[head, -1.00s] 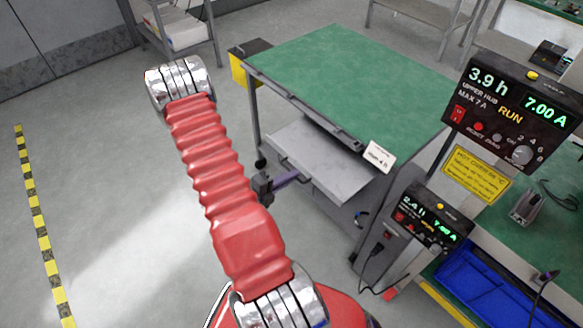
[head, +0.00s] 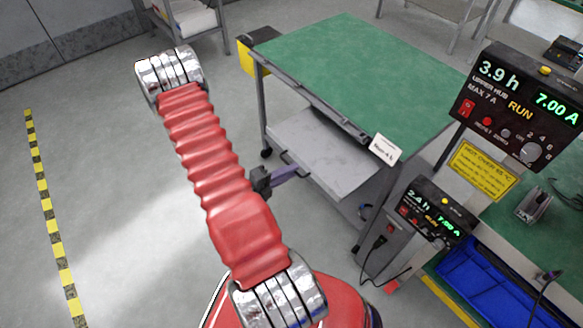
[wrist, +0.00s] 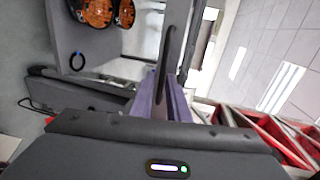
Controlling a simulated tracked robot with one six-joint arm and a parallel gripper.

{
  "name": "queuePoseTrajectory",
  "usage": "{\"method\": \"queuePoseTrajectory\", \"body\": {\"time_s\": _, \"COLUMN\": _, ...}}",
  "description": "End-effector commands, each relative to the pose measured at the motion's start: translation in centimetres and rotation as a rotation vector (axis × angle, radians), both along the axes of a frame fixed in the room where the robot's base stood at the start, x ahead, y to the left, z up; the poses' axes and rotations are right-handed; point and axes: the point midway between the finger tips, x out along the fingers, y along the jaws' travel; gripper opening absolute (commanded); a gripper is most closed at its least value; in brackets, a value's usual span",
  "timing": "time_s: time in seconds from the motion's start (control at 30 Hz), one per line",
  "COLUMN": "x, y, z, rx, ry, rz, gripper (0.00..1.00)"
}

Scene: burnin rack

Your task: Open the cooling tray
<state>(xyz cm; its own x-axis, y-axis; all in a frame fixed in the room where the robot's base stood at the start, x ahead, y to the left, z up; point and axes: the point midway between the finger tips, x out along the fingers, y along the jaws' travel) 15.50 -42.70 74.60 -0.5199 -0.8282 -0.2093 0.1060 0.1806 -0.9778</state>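The cooling tray (head: 318,150) is a flat grey drawer standing out under the green top of a cart (head: 345,65). A dark bar handle (head: 297,161) runs along its near edge. My gripper (head: 288,174) has purple fingers and meets this handle from the left, with the red sleeved arm in front. In the wrist view the fingers (wrist: 170,92) lie on both sides of the dark upright handle bar (wrist: 169,58) and look shut on it. The contact itself is partly hidden.
A black unit (head: 525,105) reading 3.9 h and a lower one (head: 430,215) reading 2.4 h stand at right, by a blue bin (head: 480,280). A yellow box (head: 247,58) is on the cart's far left. The floor at left is clear up to striped tape (head: 45,215).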

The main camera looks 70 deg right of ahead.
Motion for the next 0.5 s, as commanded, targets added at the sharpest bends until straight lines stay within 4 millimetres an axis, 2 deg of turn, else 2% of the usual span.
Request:
{"method": "queuePoseTrajectory", "body": {"time_s": 0.27, "x": 0.5, "y": 0.4, "z": 0.2, "rx": -0.003, "ry": -0.001, "rz": 0.003, "gripper": 0.15}}
{"method": "queuePoseTrajectory", "body": {"time_s": 0.5, "x": 1.6, "y": 2.2, "z": 0.7, "rx": -0.004, "ry": -0.001, "rz": 0.004, "gripper": 0.15}}
